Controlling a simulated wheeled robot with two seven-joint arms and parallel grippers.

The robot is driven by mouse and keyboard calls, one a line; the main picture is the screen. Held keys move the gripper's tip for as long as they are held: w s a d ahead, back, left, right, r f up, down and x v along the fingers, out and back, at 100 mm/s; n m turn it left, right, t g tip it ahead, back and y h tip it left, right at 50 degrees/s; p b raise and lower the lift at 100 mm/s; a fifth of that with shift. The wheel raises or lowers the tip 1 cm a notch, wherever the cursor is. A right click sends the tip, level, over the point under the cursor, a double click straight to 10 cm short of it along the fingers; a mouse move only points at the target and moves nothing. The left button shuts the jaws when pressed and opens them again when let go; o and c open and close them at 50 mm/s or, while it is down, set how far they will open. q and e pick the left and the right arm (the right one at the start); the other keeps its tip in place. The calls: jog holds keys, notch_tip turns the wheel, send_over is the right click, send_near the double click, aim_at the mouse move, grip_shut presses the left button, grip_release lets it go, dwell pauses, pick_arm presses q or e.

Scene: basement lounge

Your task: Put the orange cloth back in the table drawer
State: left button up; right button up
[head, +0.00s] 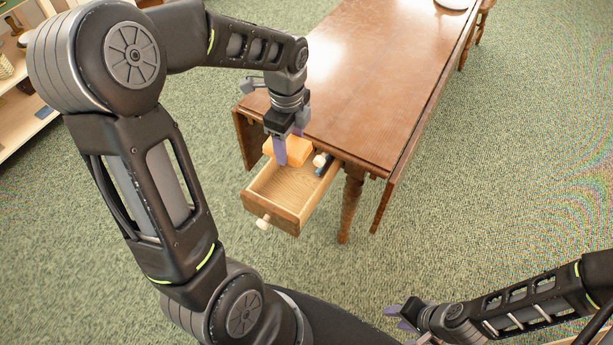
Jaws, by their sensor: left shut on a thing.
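The orange cloth (298,152) is a folded block at the back of the open table drawer (283,207), close to the table's end. My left gripper (281,154) points down over the drawer and is shut on the orange cloth. Its purple fingers partly cover the cloth. I cannot tell whether the cloth touches the drawer floor. The wooden drawer is pulled out, with a pale round knob on its front. My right gripper (400,316) is low at the bottom right, away from the drawer, with its purple fingers apart and nothing between them.
The brown wooden table (372,75) has drop leaves and turned legs. A small pale item and a dark blue item (323,165) lie at the drawer's right side. A shelf (22,115) stands at the left. Green carpet is clear around the drawer.

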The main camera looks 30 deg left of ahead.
pick_arm(q)
jog(key=shift+w+f+m, duration=0.1)
jog(key=shift+w+m, duration=0.15)
jog(key=shift+m, duration=0.05)
jog(key=shift+s, duration=0.1)
jog(key=b, duration=0.1)
send_over(293, 192)
notch_tip(293, 192, down, 14)
jog(key=shift+r, duration=0.1)
jog(key=shift+f, duration=2.05)
